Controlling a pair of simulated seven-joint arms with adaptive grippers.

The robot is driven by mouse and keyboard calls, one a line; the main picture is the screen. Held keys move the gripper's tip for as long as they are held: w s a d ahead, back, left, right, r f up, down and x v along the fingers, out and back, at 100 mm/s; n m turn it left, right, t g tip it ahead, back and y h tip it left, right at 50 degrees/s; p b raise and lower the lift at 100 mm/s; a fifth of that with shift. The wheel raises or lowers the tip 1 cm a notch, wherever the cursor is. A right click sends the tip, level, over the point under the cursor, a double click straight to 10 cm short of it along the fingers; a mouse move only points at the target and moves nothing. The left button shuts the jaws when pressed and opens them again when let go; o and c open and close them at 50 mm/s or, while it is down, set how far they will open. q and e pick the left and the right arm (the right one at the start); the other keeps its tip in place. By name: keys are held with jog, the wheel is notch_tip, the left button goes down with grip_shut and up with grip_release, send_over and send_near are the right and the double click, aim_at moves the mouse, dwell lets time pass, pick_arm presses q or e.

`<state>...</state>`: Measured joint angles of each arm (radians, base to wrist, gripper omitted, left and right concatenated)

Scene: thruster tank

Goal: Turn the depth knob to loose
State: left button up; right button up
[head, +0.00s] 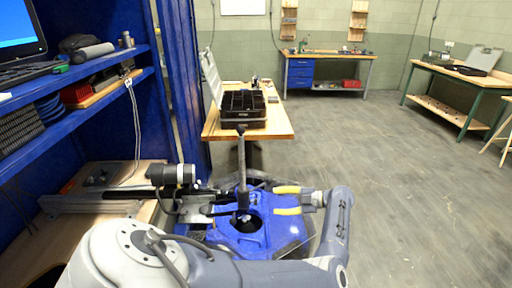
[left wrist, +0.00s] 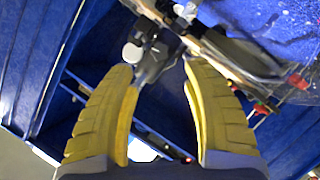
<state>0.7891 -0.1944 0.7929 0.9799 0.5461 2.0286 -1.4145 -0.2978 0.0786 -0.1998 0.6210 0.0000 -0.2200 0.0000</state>
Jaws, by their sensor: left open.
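A blue thruster tank (head: 288,238) stands in front of me. A grey upright shaft (head: 241,158) rises from a dark clamp (head: 243,200) over it. My left gripper (head: 276,200) is open, its two yellow fingers pointing left toward the clamp, apart from the shaft. In the left wrist view, the open fingers (left wrist: 159,66) have a grey bracket just beyond and between their tips. A pale round knob (left wrist: 132,53) shows beside the left fingertip; I cannot tell whether it is the depth knob or whether it is touched. My right gripper is not in view.
A black cylindrical motor (head: 172,174) and a metal bracket lie left of the shaft. Blue shelves (head: 95,68) stand at the left. A wooden table (head: 275,124) with a black toolbox (head: 243,105) is behind the tank.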

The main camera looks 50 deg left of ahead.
aim_at(256, 202)
pick_arm(q)
jog(key=x, duration=0.9)
jog(key=shift+s+a+f, duration=0.1)
jog(key=shift+s+a, duration=0.05)
jog(key=shift+a, duration=0.05)
jog(key=shift+c, duration=0.3)
grip_shut()
